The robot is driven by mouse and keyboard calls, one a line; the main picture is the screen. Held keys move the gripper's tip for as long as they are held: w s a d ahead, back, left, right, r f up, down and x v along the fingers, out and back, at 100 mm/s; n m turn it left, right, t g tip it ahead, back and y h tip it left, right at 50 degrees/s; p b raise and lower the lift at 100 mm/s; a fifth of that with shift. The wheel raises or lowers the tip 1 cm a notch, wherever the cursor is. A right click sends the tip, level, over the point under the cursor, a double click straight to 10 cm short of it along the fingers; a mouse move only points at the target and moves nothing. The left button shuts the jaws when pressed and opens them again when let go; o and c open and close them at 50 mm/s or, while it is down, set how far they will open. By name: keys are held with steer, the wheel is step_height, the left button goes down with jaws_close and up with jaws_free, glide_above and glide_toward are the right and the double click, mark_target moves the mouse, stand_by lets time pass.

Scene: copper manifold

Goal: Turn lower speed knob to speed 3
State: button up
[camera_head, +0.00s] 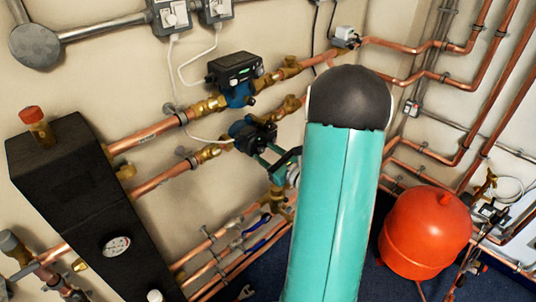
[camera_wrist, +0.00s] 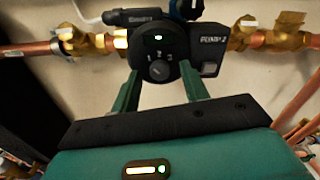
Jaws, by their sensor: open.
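The lower pump (camera_head: 252,136) is a dark unit on the lower copper pipe, under the upper pump (camera_head: 236,78). In the wrist view its dark face, the lower speed knob (camera_wrist: 158,71), shows round with small pale marks and a pointer slot. A small light glows just above the knob. My gripper (camera_wrist: 159,76) is open, with one green finger left of the knob and the other right of it. The fingertips overlap the knob's edges in view; I cannot tell whether they touch it. In the head view my gripper (camera_head: 278,162) is at the pump, and the knob's face cannot be made out.
A label block (camera_wrist: 211,52) sits right of the knob, close to the right finger. Brass valves (camera_wrist: 262,35) and copper pipes flank the pump. A black box (camera_head: 75,190) with a gauge stands left. A red tank (camera_head: 425,235) stands at the right.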

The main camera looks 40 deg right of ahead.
jaws_close()
steer(key=shift+m, duration=0.4)
steer(key=m, duration=0.3)
steer(key=shift+m, duration=0.4)
steer(key=m, duration=1.3)
steer(key=shift+m, duration=0.3)
